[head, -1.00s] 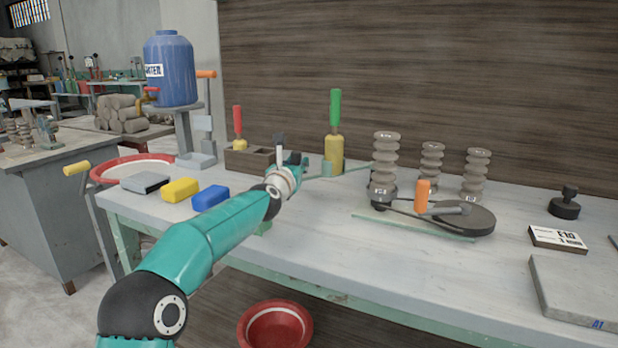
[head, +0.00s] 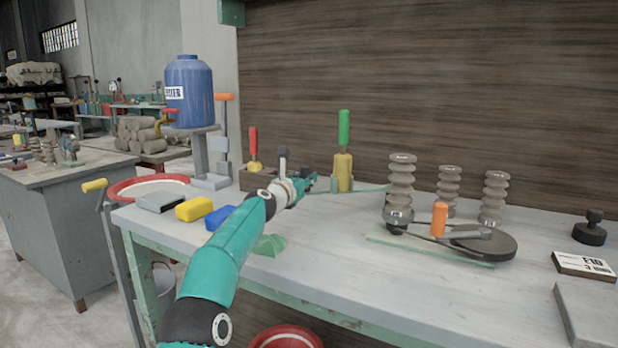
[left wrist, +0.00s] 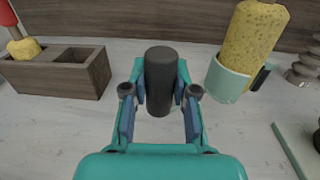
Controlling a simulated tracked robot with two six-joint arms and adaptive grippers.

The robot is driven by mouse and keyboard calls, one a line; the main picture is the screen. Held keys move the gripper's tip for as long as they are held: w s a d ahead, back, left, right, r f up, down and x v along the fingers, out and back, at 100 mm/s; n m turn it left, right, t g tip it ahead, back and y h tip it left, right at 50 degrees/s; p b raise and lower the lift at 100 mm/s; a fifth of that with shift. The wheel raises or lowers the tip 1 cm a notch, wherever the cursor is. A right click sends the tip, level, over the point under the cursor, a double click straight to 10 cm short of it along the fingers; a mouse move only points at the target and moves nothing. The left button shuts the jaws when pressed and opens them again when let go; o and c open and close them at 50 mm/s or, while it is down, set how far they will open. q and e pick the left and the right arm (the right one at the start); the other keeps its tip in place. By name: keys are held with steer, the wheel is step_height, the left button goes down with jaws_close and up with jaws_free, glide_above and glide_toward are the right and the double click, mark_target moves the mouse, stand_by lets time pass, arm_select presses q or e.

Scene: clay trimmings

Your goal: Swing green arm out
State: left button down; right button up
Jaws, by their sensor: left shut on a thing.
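My left gripper (head: 310,183) is at the back of the bench; the left wrist view shows its fingers (left wrist: 160,108) closed on an upright dark grey cylinder (left wrist: 160,75). In the head view the cylinder is not clear behind the hand. The green-handled yellow tool (head: 343,165) stands upright in a pale green cup (left wrist: 228,78), just right of my gripper. My right gripper is not in view.
A wooden box (left wrist: 60,72) is left of my gripper. Blue (head: 222,217) and yellow (head: 194,209) blocks lie near my forearm. The front middle of the bench is clear.

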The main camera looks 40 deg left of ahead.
arm_select(q)
steer(key=shift+s+a+r, duration=0.1)
steer(key=shift+s+a, duration=0.05)
steer(key=shift+a, duration=0.15)
steer(key=c, duration=0.9)
jaws_free()
steer(key=shift+d, duration=0.1)
steer(key=shift+w, duration=0.2)
